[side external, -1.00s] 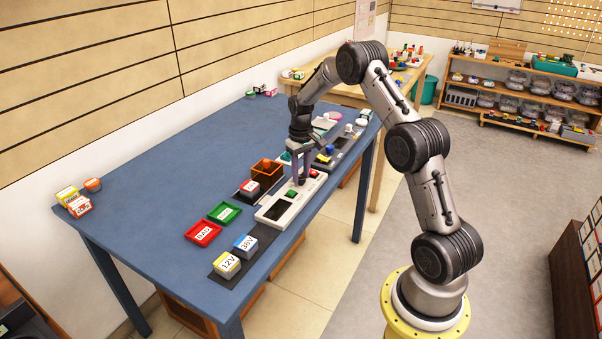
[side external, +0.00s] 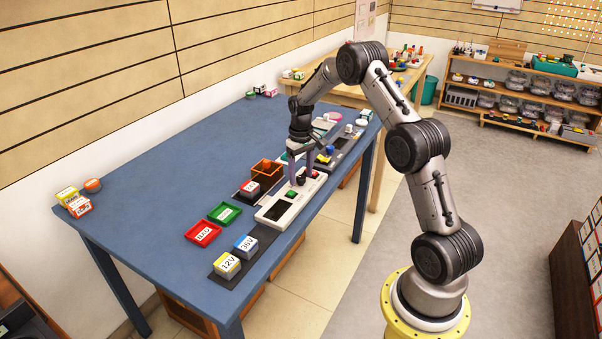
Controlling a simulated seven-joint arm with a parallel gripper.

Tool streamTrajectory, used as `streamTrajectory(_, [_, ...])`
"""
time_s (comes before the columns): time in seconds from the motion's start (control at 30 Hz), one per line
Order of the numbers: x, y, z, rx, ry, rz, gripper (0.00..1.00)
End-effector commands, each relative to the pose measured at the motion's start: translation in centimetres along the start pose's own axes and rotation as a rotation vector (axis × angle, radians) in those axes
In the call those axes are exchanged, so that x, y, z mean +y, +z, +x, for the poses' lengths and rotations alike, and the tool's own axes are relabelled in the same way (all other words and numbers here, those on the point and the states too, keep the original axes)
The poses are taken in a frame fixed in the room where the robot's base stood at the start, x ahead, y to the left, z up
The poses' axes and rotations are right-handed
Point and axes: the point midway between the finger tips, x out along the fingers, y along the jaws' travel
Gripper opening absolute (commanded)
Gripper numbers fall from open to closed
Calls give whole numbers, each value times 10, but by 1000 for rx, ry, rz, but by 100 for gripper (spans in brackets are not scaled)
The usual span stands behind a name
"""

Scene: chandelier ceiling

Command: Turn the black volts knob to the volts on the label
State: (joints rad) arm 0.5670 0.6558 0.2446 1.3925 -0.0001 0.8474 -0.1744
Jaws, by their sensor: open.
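A white panel (side external: 268,214) with a dark display lies near the front edge of the blue table. It carries a green button (side external: 292,194) and a red part (side external: 314,173). A small dark knob (side external: 300,181) shows on the panel between the fingers of my gripper (side external: 302,181). My gripper points down, open, with its fingers on either side of the knob; I cannot tell if they touch it. The knob's pointer and scale are too small to read. A red block (side external: 250,188) with a white label sits beside the panel; its label is not readable.
A yellow block marked 12V (side external: 227,265) and a blue block marked 36V (side external: 246,245) sit on a dark mat. Red (side external: 203,234) and green (side external: 224,213) trays and an orange bin (side external: 266,168) stand nearby. The table's left half is mostly clear.

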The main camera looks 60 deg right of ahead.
Motion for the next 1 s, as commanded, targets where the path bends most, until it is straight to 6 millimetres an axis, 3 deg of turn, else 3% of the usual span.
streamTrajectory(0.27, [0, -1, -19, 4, 1, 0, 67])
streamTrajectory(0.7, [0, -1, -109, 5, 1, 0, 67])
streamTrajectory(1.0, [0, 0, -137, 1, 0, 0, 67])
